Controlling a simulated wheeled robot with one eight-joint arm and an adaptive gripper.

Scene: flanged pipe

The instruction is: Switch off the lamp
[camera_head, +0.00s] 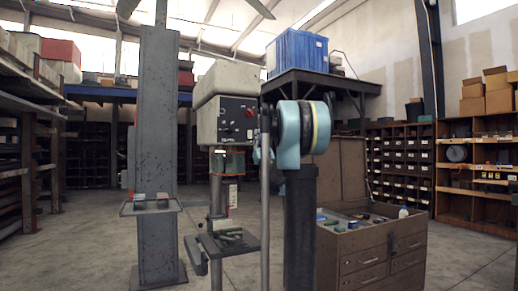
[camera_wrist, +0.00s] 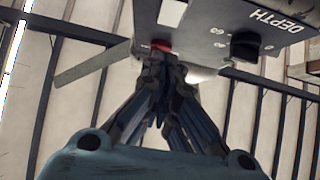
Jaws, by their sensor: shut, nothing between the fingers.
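The drill press (camera_head: 222,100) stands left of centre in the head view, with a dark control panel (camera_head: 237,120) and a red button (camera_head: 249,113) on its front. In the wrist view the panel (camera_wrist: 225,25) fills the top, with the red button (camera_wrist: 160,45), a black knob (camera_wrist: 245,46) and a pale rectangular switch (camera_wrist: 172,12). My gripper (camera_wrist: 168,66) is shut and empty; its fingertips are at or just below the red button and partly cover it. Whether they touch it I cannot tell. I cannot make out the lamp clearly.
A grey steel column (camera_head: 157,150) with a small tray (camera_head: 150,206) stands left of the drill press. A brown tool chest (camera_head: 372,262) with an open lid stands to the right. Open floor (camera_head: 95,245) lies at the left front.

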